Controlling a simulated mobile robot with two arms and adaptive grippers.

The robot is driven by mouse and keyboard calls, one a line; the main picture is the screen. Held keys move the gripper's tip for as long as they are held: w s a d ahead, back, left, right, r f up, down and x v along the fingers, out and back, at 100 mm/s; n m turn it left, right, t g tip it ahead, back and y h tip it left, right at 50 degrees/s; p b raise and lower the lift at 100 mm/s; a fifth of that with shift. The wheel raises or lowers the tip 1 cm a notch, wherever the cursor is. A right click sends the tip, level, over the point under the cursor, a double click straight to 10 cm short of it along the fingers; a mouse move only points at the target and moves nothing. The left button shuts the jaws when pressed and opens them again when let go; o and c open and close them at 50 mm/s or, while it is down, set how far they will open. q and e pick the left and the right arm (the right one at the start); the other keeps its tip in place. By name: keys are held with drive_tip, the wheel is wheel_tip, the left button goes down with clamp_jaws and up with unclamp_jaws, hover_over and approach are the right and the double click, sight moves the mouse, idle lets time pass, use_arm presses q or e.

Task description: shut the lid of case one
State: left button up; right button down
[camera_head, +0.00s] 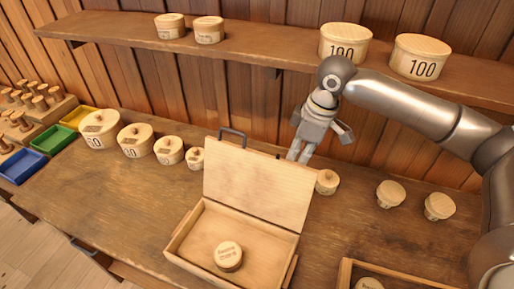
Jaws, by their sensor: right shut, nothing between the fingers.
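A wooden case (182,239) stands on the bench with its lid (258,184) up, hinged at the back edge and leaning slightly backward. A small round wooden spool (228,256) with dark print lies inside the case. The lid has a dark handle (233,133) on its top edge. I cannot read a case number. My right gripper (303,155) is shut and empty, pointing down just behind the lid's upper right corner; I cannot tell if it touches the lid. My left gripper is out of view.
Several round boxes (136,140) stand left of the case. Small spools (390,193) stand to the right, one (327,182) close to my right gripper. A second open case or tray (345,272) is at the front right. A shelf (268,56) with boxes runs above.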

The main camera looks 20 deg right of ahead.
sight(288, 185)
drive_tip(key=shift+f, duration=1.7)
drive_tip(key=shift+s+a+p, duration=2)
drive_tip(key=shift+s+p, duration=0.05)
drive_tip(key=shift+s, duration=0.2)
drive_tip(key=s+a+p, duration=0.2)
drive_tip(key=s, duration=0.1)
drive_tip(key=shift+a, duration=0.25)
drive_tip(key=shift+r, duration=0.1)
